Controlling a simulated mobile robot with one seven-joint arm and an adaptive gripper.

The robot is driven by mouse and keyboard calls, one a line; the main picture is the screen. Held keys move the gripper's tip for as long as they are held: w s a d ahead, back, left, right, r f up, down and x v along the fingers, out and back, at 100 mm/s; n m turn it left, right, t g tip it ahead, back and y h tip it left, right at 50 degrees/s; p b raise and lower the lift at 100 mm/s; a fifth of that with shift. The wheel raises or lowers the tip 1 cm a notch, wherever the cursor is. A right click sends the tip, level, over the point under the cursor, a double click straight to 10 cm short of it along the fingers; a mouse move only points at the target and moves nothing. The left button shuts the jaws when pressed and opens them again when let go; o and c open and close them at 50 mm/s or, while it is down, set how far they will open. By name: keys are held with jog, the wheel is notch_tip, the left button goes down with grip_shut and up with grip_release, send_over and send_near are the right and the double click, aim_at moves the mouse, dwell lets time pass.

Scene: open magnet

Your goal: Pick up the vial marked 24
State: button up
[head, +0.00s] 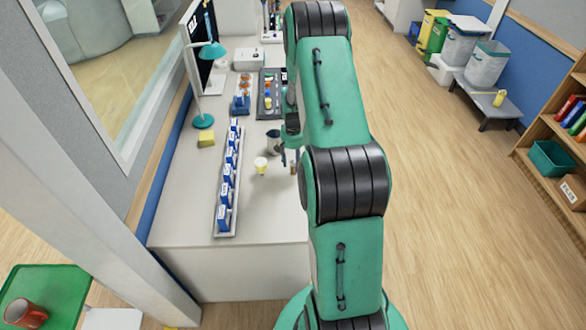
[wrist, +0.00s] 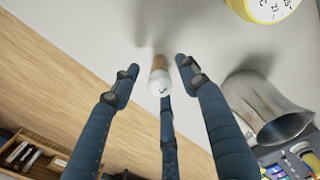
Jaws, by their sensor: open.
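A small vial (wrist: 160,76) with a white cap and a brown body stands on the white bench in the wrist view. A dark mark shows on its cap, but I cannot read the number. My gripper (wrist: 157,70) is open, with its blue fingers spread around the vial and no clear contact. In the head view my gripper (head: 291,145) hangs low over the bench's right edge, partly hidden by my arm. A small brownish vial (head: 293,168) shows just below it there.
A metal cup (wrist: 265,105) stands close to the right finger; it also shows in the head view (head: 273,141). A yellow-rimmed dial (wrist: 262,8) lies nearby. A long tray (head: 229,232) of blue boxes runs along the left. Dark trays (head: 268,105) with small items lie farther back.

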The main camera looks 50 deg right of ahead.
jog(key=shift+c, duration=0.5)
grip_shut()
jog(key=shift+r, duration=0.1)
jog(key=shift+r, duration=0.45)
jog(key=r, duration=0.2)
jog(key=shift+s+a+r+p, duration=0.15)
jog(key=shift+s+r+p, duration=0.1)
jog(key=shift+r+p, duration=0.1)
jog(key=s+a+r+p, duration=0.1)
jog(key=s+a, duration=0.8)
jog(key=s, duration=0.3)
jog(key=shift+a, duration=0.4)
jog(key=shift+r, duration=0.1)
